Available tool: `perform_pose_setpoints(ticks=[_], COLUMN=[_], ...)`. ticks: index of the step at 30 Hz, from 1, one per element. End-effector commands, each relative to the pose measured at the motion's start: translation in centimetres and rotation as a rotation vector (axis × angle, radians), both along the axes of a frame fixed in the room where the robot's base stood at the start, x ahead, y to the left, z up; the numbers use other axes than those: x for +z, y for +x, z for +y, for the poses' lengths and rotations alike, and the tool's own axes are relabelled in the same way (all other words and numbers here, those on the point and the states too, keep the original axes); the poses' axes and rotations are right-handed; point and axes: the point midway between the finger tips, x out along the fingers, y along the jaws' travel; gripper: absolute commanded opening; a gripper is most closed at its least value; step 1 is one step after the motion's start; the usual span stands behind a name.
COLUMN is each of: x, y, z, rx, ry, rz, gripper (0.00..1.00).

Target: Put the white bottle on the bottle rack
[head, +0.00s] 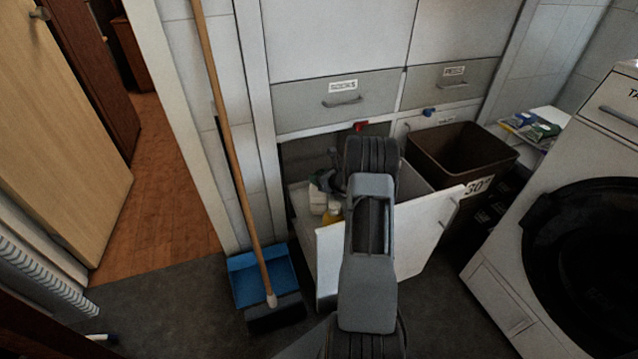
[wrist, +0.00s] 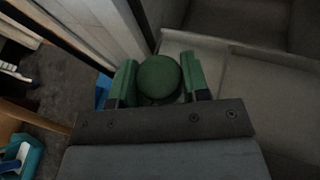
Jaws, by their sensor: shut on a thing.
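My gripper (wrist: 158,82) is shut on a round green cap, with one green finger on each side. The cap hides the body beneath it in the wrist view. In the head view my gripper (head: 328,180) is at the left part of an open white drawer (head: 425,242), partly behind my arm. A white bottle (head: 317,200) shows just below the gripper, and it appears to be the held thing. A small yellow-topped item (head: 333,214) is close beside it. I cannot make out a bottle rack for certain.
A brown bin (head: 462,150) stands right of the drawer. A washing machine (head: 560,230) is at the far right. A broom (head: 235,150) and blue dustpan (head: 262,276) stand left of the drawer. Dark floor (head: 160,305) is clear at the lower left.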

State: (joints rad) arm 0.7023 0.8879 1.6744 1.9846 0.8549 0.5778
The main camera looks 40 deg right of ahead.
Motion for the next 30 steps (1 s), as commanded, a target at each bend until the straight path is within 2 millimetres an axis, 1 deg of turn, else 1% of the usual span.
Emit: perform_pose_setpoints(ticks=[1,3,11,16,17,24,30], x=[-0.9,-1.6,-1.6,-2.0,-2.0,-2.0,-2.0], y=[0.0,0.0,0.0,0.0,0.0,0.0,0.0], z=[0.0,0.0,0.0,0.0,0.0,0.0,0.0], rx=[0.000,-0.001,-0.001,-0.001,-0.001,0.000,0.000], ry=[0.001,0.000,-0.001,-0.001,0.000,0.000,0.000], rz=[-0.002,-0.002,-0.003,-0.002,0.000,0.000,0.000], gripper=[0.00,0.00,0.00,0.00,0.44,0.67,0.68])
